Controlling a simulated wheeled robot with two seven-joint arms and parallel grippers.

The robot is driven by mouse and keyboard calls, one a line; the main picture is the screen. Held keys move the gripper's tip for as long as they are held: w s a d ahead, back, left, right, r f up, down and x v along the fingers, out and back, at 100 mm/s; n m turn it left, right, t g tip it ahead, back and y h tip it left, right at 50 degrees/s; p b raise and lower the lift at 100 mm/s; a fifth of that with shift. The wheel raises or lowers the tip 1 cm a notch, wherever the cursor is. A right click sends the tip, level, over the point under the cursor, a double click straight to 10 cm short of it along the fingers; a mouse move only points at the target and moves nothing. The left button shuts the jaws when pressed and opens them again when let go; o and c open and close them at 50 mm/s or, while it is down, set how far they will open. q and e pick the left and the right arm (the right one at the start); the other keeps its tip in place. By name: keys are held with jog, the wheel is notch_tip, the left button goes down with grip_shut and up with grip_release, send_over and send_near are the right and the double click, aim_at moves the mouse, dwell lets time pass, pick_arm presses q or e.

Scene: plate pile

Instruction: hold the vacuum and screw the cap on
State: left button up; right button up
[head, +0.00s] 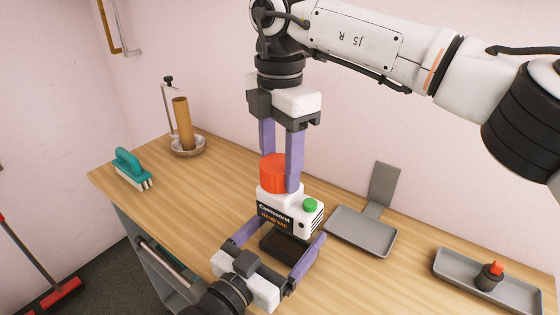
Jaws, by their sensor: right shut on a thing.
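The hand vacuum (279,212) stands on the wooden table, with a white body, a dark label, a green button and a dark lower part. The red cap (272,174) is at the top of the vacuum, with no clear gap between them; whether it is threaded cannot be seen. My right gripper (280,176) points down from above, shut on the cap, with one finger in front and one partly hidden behind it. My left gripper (289,232) reaches in low from the front, its purple fingers on either side of the vacuum's lower part. Contact there is unclear.
A grey dustpan (362,232) lies right of the vacuum. A grey tray (447,270) with a small black and red object (489,276) is at the far right. A teal brush (131,168) and a holder with a brown roll (183,125) stand left. The table between is clear.

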jog(key=m, duration=0.7)
jog(key=shift+s, duration=0.1)
jog(key=m, duration=0.3)
jog(key=shift+s+r+m, duration=0.1)
jog(key=shift+m, duration=1.6)
jog(key=o, duration=1)
jog(key=shift+r, duration=2.15)
jog(key=shift+c, duration=0.2)
